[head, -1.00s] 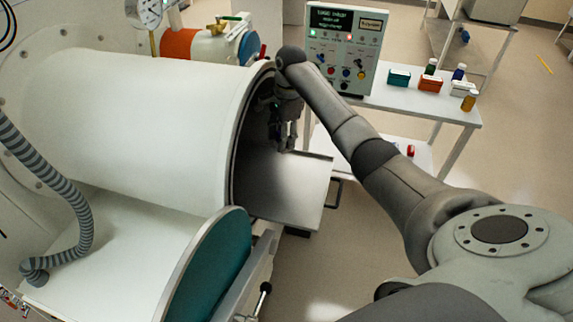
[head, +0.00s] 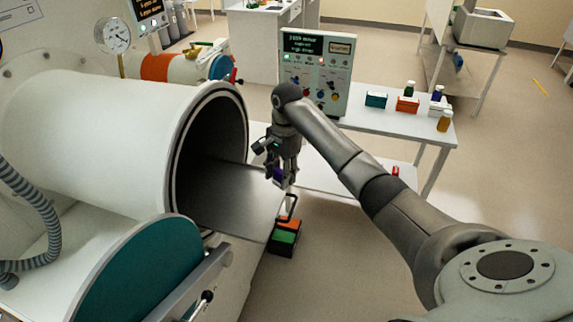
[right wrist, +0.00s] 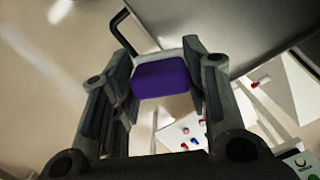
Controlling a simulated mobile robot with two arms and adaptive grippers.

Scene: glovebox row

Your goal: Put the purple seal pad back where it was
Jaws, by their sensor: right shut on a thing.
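The purple seal pad (head: 278,174) is between the fingers of my right gripper (head: 281,179), which is shut on it. In the right wrist view the purple pad (right wrist: 160,79) sits between both fingers, with a pale part along its far edge. The gripper hangs in the air by the outer end of the metal slide tray (head: 232,200), in front of the chamber opening. Below it stands a dark box (head: 283,251) with orange and green pieces inside; the tray and its handle partly cover it. My left gripper is out of view.
The open round chamber (head: 105,130) is at the left, its teal door (head: 135,275) swung out in front. A control panel (head: 315,72) and a white cart (head: 395,125) with several small boxes and bottles stand behind my arm.

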